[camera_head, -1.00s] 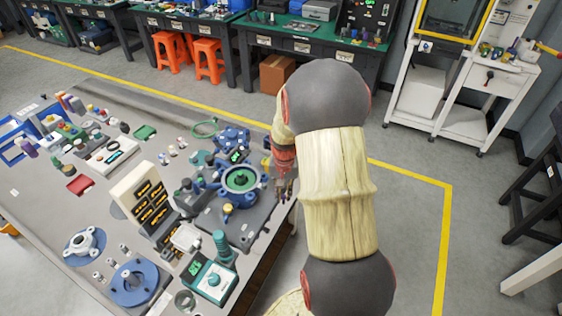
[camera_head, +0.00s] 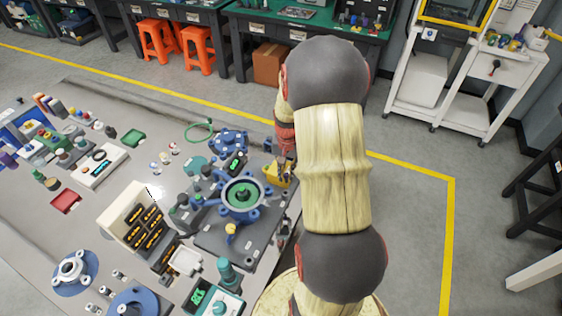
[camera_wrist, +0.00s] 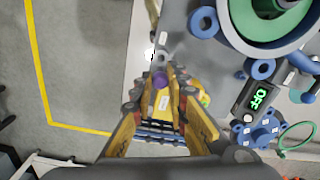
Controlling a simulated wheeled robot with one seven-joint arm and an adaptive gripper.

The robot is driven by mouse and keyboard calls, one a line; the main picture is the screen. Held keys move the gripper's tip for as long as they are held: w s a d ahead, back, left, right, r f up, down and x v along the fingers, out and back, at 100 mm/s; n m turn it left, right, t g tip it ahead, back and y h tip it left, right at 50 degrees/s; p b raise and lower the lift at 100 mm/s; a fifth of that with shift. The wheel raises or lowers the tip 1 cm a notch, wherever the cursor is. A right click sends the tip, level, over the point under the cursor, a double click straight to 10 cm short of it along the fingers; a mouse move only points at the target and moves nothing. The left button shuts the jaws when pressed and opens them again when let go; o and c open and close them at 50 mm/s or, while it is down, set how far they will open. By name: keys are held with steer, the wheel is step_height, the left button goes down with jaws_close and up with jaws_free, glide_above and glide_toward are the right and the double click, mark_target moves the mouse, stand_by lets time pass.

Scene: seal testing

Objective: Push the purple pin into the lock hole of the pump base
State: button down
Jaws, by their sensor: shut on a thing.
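The purple pin (camera_wrist: 160,81) shows in the wrist view between the fingertips of my gripper (camera_wrist: 158,92). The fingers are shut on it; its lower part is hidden. The blue pump base (camera_head: 242,199) with a green ring stands on a dark plate near the table's right edge in the head view. Part of the pump base (camera_wrist: 228,22) is at the top right of the wrist view. A small grey ring (camera_wrist: 166,58) lies just beyond the pin; I cannot tell whether it is the lock hole. In the head view my gripper is mostly hidden behind my arm.
A small display unit (camera_wrist: 258,98) and blue flanged part (camera_wrist: 262,128) stand beside the pump.

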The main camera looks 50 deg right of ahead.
mark_target(286, 182)
steer(key=shift+w+d, duration=0.1)
steer(key=shift+w, duration=0.1)
steer(key=shift+s+f+b, duration=0.1)
steer(key=shift+f+b, duration=1.55)
steer(key=shift+f, duration=0.4)
steer(key=shift+f, duration=0.1)
steer(key=shift+f+b, duration=0.35)
steer(key=shift+f, duration=0.65)
steer(key=shift+f, duration=0.25)
steer(key=shift+f+b, duration=0.3)
steer(key=shift+f, duration=0.15)
